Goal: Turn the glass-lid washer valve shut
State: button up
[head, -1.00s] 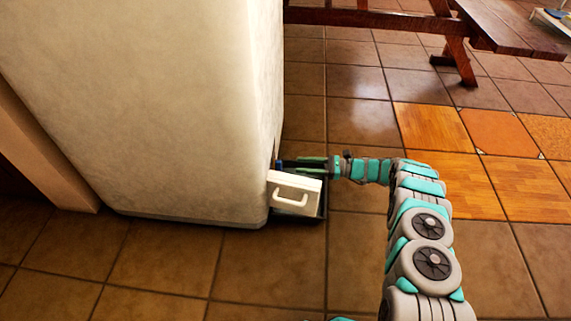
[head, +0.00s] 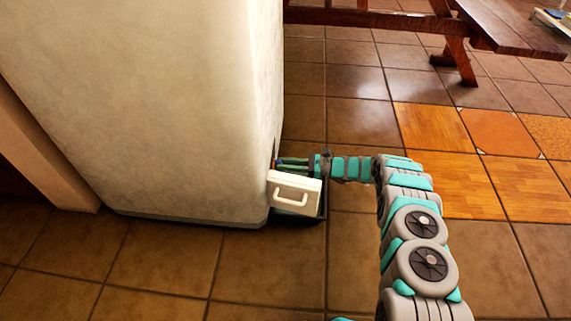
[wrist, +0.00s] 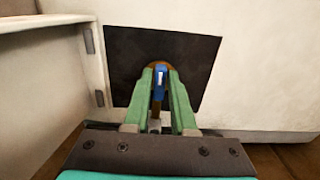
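The valve shows in the wrist view as a small blue handle (wrist: 159,80) on a rounded brown fitting (wrist: 158,65), in front of a dark square panel in a pale wall. My gripper (wrist: 160,78) has its two green fingers on either side of the blue handle, apart, with narrow gaps visible. Contact at the fingertips is hard to tell. In the head view my gripper (head: 284,164) reaches left into the recess at the cabinet's corner, and the handle is hidden there.
A white lid with a handle (head: 294,189) stands open at the recess, close in front of my gripper. The large pale cabinet (head: 150,110) fills the left. A wooden picnic table (head: 500,30) stands at the back right. Tiled floor around is clear.

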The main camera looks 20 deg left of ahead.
grip_shut()
jog(key=shift+n, duration=0.3)
jog(key=n, duration=0.8)
jog(key=shift+s+d+f, duration=0.1)
jog(key=shift+s+f, duration=0.05)
jog(key=shift+s, duration=0.25)
jog(key=n, duration=0.4)
jog(key=shift+s+f+p, duration=0.15)
jog(key=shift+p, duration=0.2)
jog(key=n, duration=0.3)
jog(key=n+p, duration=0.1)
jog(key=n, duration=0.1)
jog(key=shift+f, duration=0.25)
jog(key=shift+n, duration=0.3)
